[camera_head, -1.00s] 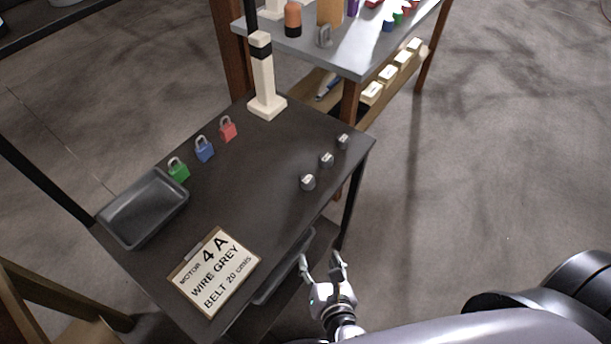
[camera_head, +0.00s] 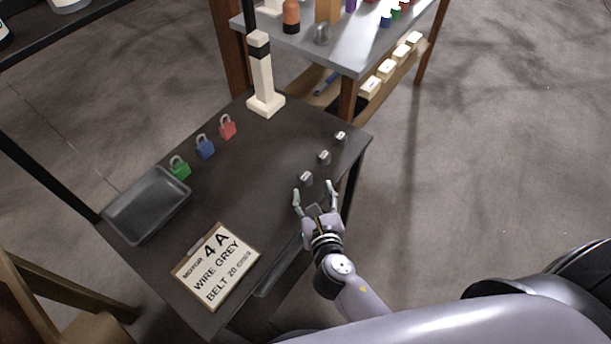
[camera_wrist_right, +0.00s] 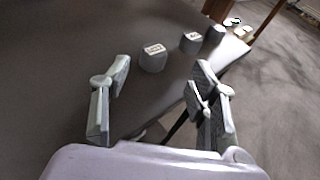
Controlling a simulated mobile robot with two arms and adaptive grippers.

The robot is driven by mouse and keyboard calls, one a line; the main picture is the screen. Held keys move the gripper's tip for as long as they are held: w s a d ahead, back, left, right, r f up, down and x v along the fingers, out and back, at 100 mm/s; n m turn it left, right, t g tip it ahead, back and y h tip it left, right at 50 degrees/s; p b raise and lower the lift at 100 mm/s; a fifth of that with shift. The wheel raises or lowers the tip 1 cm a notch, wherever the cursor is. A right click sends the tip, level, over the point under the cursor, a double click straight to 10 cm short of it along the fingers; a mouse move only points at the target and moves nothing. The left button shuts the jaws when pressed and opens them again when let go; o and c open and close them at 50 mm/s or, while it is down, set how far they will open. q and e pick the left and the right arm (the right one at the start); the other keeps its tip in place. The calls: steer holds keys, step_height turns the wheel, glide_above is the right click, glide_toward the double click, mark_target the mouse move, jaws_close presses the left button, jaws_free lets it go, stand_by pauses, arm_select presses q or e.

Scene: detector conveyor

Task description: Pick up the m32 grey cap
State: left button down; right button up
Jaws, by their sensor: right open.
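Three small grey caps stand in a row along the right edge of the dark table. The nearest cap (camera_head: 306,178) lies just beyond my right gripper; it also shows in the right wrist view (camera_wrist_right: 153,58). The middle cap (camera_head: 324,157) shows there too (camera_wrist_right: 191,42), as does the far cap (camera_head: 340,136), seen in the wrist view (camera_wrist_right: 216,34). The labels on their tops are too small to read surely, so I cannot tell which is m32. My right gripper (camera_head: 315,193) is open and empty, its fingers pointing towards the nearest cap. My left gripper is not in view.
The dark table (camera_head: 240,190) holds a grey tray (camera_head: 187,205), a clipboard (camera_head: 245,262), green (camera_head: 180,170), blue (camera_head: 205,149) and red (camera_head: 228,129) padlocks, and a cream post (camera_head: 263,85). A second table (camera_head: 350,58) stands behind. The table's middle is clear.

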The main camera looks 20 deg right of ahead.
mark_target(306, 175)
steer(key=x, duration=0.4)
steer(key=shift+w+a, duration=0.35)
steer(key=shift+w, duration=0.1)
steer(key=shift+w+f, duration=0.1)
steer(key=shift+w, duration=0.3)
steer(key=shift+d, duration=0.1)
steer(key=shift+s, duration=0.1)
steer(key=c, duration=1)
steer(key=shift+p, duration=0.3)
steer(key=shift+c, duration=0.2)
